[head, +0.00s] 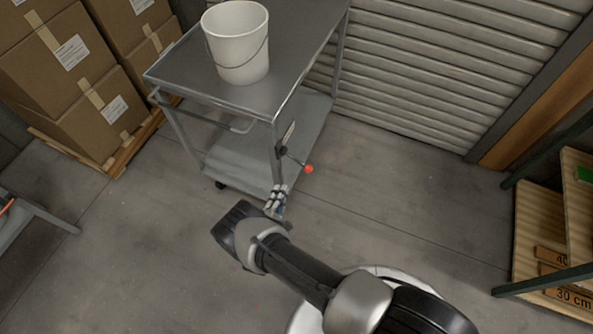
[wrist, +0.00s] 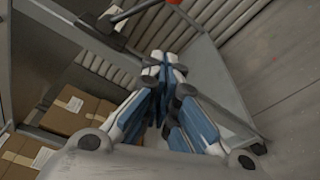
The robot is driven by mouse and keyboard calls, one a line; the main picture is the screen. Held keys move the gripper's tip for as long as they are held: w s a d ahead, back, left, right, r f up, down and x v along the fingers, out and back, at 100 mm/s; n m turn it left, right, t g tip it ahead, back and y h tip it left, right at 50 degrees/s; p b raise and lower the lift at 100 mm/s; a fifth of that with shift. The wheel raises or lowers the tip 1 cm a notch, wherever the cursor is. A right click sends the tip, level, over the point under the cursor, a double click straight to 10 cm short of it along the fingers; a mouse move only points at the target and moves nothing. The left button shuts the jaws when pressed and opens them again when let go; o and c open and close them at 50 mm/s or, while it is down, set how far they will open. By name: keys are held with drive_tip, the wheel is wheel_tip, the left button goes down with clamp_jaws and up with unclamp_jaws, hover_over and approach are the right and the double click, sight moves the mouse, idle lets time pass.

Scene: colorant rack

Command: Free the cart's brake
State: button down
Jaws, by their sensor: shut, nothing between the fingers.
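The grey metal cart (head: 225,100) stands at the top middle of the head view. Its brake lever (head: 297,160) sticks out to the right from a dark pivot on the near corner post and ends in a red ball knob (head: 309,169). The lever (wrist: 138,11) also shows at the top of the wrist view, with the red knob (wrist: 173,2) cut by the edge. My gripper (head: 280,188) is below and slightly left of the knob, near the corner post. In the wrist view its blue-and-white fingers (wrist: 165,60) are together and empty, apart from the lever.
A white bucket (head: 238,45) stands on the cart's top. Stacked cardboard boxes (head: 75,75) sit on a pallet at the left. A ribbed shutter (head: 440,60) is behind, and a wooden shelf (head: 535,215) stands at the right. The floor right of the cart is clear.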

sight(297, 161)
drive_tip(key=shift+w, duration=0.1)
drive_tip(key=r+b+x, duration=0.1)
drive_tip(key=b+x, duration=0.3)
drive_tip(key=x, duration=0.6)
drive_tip(key=shift+s+d+r+p, duration=0.2)
drive_tip(key=shift+s+d, duration=0.3)
drive_tip(key=shift+d, duration=0.35)
drive_tip(key=shift+s+d+r+p, duration=0.2)
drive_tip(key=shift+s+d, duration=0.3)
drive_tip(key=shift+d, duration=0.3)
drive_tip(key=shift+s+r, duration=0.1)
drive_tip(key=shift+d+n+p, duration=0.15)
drive_tip(key=shift+n+p, duration=0.25)
